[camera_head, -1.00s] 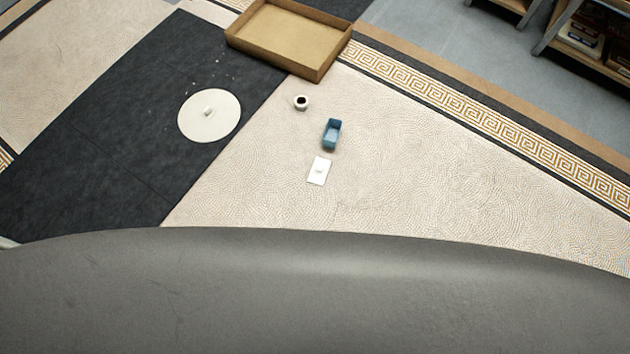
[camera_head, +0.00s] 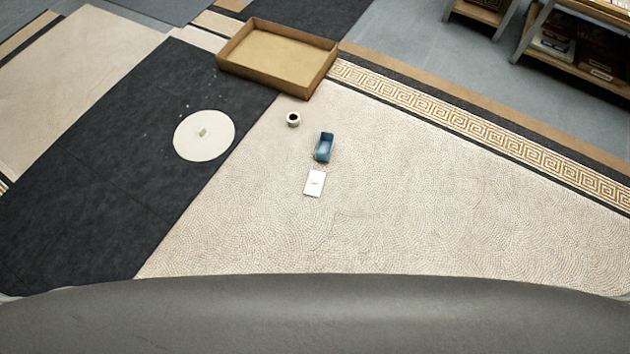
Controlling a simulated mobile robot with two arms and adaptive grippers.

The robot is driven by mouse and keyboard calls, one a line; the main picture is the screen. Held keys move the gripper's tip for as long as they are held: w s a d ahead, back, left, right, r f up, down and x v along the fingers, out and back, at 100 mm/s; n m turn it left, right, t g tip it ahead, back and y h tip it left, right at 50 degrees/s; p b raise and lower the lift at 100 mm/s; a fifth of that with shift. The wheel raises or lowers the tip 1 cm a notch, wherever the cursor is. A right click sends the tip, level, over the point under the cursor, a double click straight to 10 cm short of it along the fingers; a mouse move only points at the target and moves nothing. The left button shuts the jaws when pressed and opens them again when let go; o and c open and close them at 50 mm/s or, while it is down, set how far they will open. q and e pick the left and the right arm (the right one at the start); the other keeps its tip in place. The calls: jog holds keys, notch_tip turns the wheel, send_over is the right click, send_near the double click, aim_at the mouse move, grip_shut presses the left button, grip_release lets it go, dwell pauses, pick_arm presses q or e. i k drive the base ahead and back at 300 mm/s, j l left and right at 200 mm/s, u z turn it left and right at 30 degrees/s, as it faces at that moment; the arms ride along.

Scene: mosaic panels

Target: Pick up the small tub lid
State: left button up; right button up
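A small white rectangular lid (camera_head: 314,184) with a little raised knob lies flat on the cream mosaic panel. A small blue open tub (camera_head: 324,146) stands just beyond it, close to its far edge. A larger round white lid (camera_head: 204,136) with a knob lies on the dark mat to the left. Neither of my grippers is in view.
A shallow brown tray (camera_head: 277,58) stands at the back, and a small white ring-shaped pot (camera_head: 293,120) sits in front of it. Wooden shelves (camera_head: 560,45) stand at the back right. The cream panel (camera_head: 430,220) is clear on the right. My grey body fills the bottom edge.

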aim_at(315, 181)
jog(key=i+l, duration=0.9)
jog(key=i+u, duration=0.1)
jog(key=u, duration=0.35)
jog(key=l+u, duration=0.1)
jog(key=u, duration=0.35)
jog(key=i+l+u, duration=0.1)
jog(key=u, duration=0.35)
